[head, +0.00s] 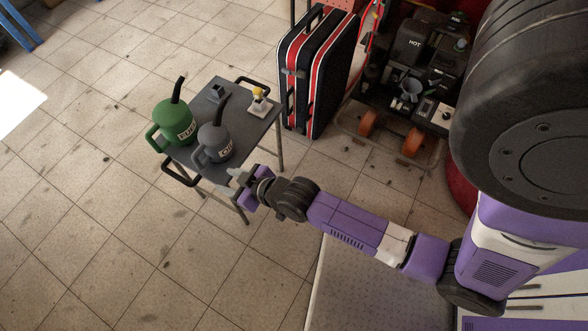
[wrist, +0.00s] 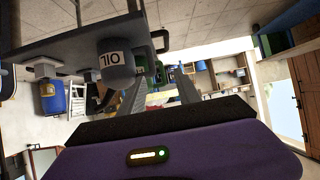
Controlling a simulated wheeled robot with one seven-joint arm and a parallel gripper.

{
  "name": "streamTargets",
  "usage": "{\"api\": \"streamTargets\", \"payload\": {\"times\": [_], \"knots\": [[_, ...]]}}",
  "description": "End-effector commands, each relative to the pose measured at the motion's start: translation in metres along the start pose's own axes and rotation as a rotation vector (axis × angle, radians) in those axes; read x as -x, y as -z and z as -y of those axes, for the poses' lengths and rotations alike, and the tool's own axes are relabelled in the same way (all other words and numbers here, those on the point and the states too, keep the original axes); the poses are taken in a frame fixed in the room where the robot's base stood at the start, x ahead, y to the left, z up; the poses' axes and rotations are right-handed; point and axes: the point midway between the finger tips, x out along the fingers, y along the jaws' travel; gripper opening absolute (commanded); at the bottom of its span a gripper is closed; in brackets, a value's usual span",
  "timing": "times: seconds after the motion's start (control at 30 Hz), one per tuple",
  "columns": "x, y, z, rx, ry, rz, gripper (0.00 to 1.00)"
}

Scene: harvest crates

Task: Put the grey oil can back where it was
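The grey oil can (head: 214,143) stands upright on the small dark table (head: 262,122), near its front edge, with its spout pointing up. It also shows upside down in the wrist view (wrist: 117,70), left of the fingers, with its label visible. My gripper (head: 235,177) is just beyond the table's front right edge, close to the can but apart from it. In the wrist view the two fingers (wrist: 160,92) are spread with nothing held between them.
A green fuel can (head: 172,124) stands left of the oil can. A small grey-blue object (head: 216,93) and a white-based item with a yellow top (head: 258,106) are farther back on the table. A striped suitcase (head: 318,75) stands behind it. The tiled floor at left is clear.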

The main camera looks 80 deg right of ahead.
Motion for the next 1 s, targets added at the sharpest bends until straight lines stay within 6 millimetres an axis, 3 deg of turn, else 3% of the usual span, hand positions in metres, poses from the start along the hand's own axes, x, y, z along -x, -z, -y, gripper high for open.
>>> {"api": "streamTargets", "payload": {"times": [0.03,0.27,0.4,0.6,0.8,1.0], "knots": [[0.027,-0.010,0.008,0.012,0.015,-0.010,0.40],[0.135,-0.008,0.032,0.052,0.081,-0.105,0.40],[0.200,0.009,0.041,0.072,0.129,-0.163,0.40],[0.274,0.042,0.047,0.090,0.191,-0.231,0.40],[0.305,0.064,0.050,0.097,0.223,-0.267,0.40],[0.309,0.067,0.050,0.097,0.227,-0.272,0.40]]}}
